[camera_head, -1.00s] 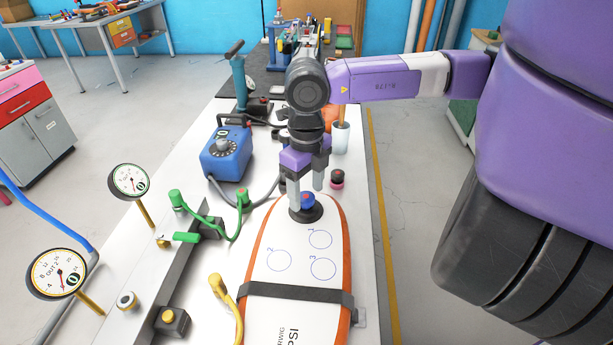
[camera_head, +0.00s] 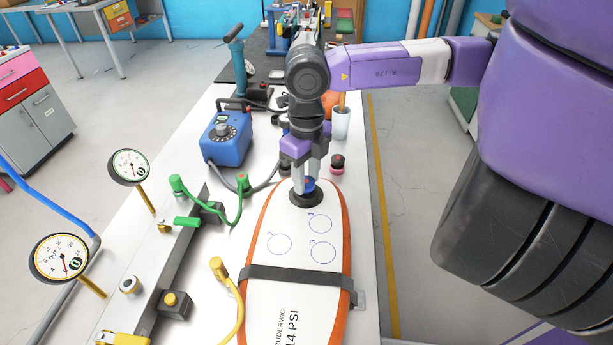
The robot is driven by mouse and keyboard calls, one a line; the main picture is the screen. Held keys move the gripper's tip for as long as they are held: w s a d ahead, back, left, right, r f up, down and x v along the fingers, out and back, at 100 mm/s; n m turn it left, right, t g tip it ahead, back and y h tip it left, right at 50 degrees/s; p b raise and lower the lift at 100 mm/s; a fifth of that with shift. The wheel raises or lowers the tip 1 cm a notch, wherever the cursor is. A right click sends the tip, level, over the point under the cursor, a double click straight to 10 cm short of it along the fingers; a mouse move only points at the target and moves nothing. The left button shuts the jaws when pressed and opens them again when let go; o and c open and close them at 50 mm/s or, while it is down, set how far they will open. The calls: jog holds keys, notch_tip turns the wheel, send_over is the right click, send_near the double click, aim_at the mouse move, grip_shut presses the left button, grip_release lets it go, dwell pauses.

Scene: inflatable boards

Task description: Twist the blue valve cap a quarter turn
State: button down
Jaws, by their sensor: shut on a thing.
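The blue valve cap (camera_head: 308,185) sits in a dark round valve base (camera_head: 306,199) near the far end of the white board with the orange edge (camera_head: 282,290). My gripper (camera_head: 307,184) points down over the valve, with its two light fingers on either side of the cap. It is shut on the cap. The fingers partly hide the cap, so its exact angle cannot be told.
A black strap (camera_head: 297,277) crosses the board. A green hose (camera_head: 229,217), a yellow hose (camera_head: 219,272) and two gauges (camera_head: 130,166) stand to the left. A blue pump box (camera_head: 227,138) stands behind left. A black-and-pink knob (camera_head: 337,163) stands close right of my gripper.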

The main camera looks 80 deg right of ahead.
jog(key=shift+f+m+b, duration=0.1)
jog(key=shift+m+b, duration=1.25)
jog(key=shift+m, duration=0.35)
jog(key=shift+m+b, duration=0.5)
jog(key=shift+m, duration=0.3)
jog(key=shift+m+b, duration=1.15)
jog(key=shift+m, duration=0.25)
jog(key=shift+m+b, duration=0.85)
jog(key=shift+m, duration=0.25)
